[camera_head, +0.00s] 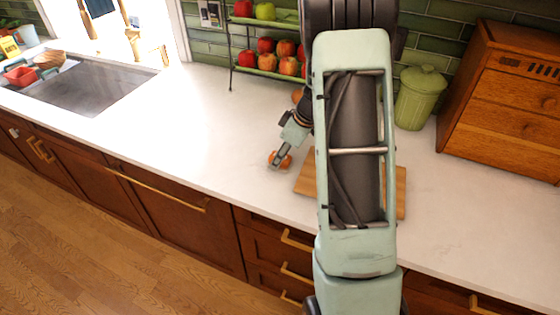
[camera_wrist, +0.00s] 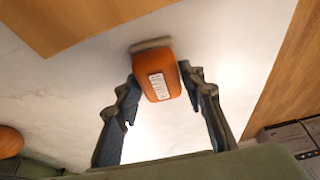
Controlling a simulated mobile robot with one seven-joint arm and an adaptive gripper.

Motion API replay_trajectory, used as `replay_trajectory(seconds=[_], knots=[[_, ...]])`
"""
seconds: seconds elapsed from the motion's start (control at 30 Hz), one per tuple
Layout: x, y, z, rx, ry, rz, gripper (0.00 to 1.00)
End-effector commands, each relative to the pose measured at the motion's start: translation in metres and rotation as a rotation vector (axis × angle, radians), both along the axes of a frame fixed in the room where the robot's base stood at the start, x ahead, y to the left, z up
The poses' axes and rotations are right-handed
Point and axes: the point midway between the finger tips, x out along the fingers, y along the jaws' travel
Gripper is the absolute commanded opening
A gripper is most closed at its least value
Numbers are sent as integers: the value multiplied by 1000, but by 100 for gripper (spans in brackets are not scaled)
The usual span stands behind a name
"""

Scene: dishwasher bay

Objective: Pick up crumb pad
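The crumb pad (camera_wrist: 160,78) is a small orange block with a white printed label and a grey-beige layer along one edge. I cannot tell whether the pad touches the counter. My arm hides part of the counter behind it.
A wooden cutting board (camera_head: 401,192) lies partly under my arm. A green canister (camera_head: 420,98) and a wooden drawer box (camera_head: 510,110) stand at right. A rack (camera_head: 262,73) of apples stands at the back. The sink (camera_head: 85,88) is far left; the counter between is clear.

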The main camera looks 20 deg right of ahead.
Motion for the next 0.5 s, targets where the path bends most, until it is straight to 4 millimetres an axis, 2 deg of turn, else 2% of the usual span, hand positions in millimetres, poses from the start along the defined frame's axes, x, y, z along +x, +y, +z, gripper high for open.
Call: replay_trajectory(seconds=[0.03, 0.13, 0.17, 0.5], knots=[[0, 0, 0, 0, 0, 0, 29], [0, 0, 0, 0, 0, 0, 18], [0, 0, 0, 0, 0, 0, 17], [0, 0, 4, 0, -2, 1, 17]])
